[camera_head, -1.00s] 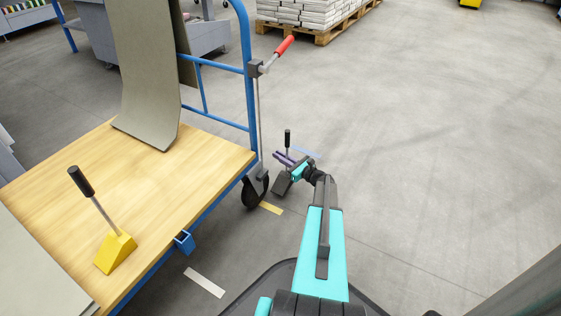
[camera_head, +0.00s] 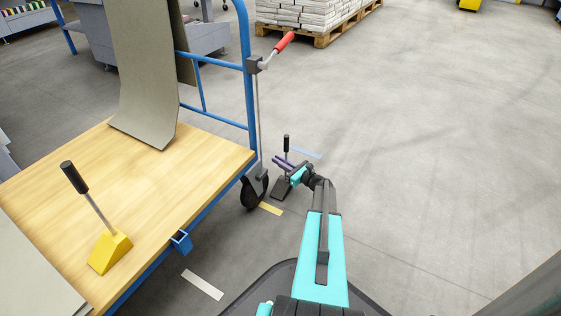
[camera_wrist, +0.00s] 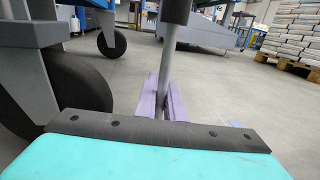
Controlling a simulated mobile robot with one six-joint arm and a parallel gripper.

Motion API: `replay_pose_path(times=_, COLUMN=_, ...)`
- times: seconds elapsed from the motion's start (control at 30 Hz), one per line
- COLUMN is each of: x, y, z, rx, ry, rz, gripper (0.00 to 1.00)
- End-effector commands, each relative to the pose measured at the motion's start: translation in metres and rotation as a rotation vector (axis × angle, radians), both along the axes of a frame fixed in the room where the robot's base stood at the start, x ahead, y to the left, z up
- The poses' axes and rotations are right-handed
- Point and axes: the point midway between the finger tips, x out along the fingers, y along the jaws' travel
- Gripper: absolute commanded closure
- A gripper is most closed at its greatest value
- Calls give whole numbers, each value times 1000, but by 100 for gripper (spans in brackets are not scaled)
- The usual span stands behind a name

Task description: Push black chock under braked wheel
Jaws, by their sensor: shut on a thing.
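The black chock (camera_head: 281,189) stands on the floor just right of the cart's near caster wheel (camera_head: 253,191); whether they touch I cannot tell. Its upright rod with a black grip (camera_head: 286,144) rises from it. My gripper (camera_head: 284,163) has purple fingers shut on this rod. In the wrist view the rod (camera_wrist: 168,55) stands between the purple fingers (camera_wrist: 163,103), and the chock body is hidden below. The dark wheel (camera_wrist: 72,85) is close on the left there. The brake lever with a red handle (camera_head: 284,43) is on the cart's blue frame above the wheel.
A yellow chock (camera_head: 109,250) with a black-gripped rod stands on the cart's wooden deck (camera_head: 190,160). A yellow floor mark (camera_head: 270,208) lies beside the wheel, and a blue mark (camera_head: 306,153) lies behind the gripper. A pallet of paper stacks (camera_head: 315,35) is at the back. The floor to the right is clear.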

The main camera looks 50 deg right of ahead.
Motion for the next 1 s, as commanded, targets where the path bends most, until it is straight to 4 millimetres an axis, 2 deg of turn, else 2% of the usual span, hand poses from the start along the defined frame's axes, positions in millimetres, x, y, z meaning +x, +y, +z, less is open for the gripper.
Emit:
replay_pose_path(times=0.1, x=0, y=0, z=-1, rx=1, ry=-2, rz=0, gripper=100)
replay_pose_path(times=0.13, x=0, y=0, z=-2, rx=0, ry=0, rz=0, gripper=88)
replay_pose_path(times=0.23, x=0, y=0, z=-2, rx=0, ry=0, rz=0, gripper=72)
replay_pose_path(times=0.67, x=-1, y=1, z=1, rx=0, ry=0, rz=0, gripper=72)
replay_pose_path(times=0.87, x=-16, y=0, z=3, rx=1, ry=0, rz=0, gripper=72)
replay_pose_path(times=1.0, x=-35, y=-1, z=3, rx=1, ry=1, rz=-2, gripper=72)
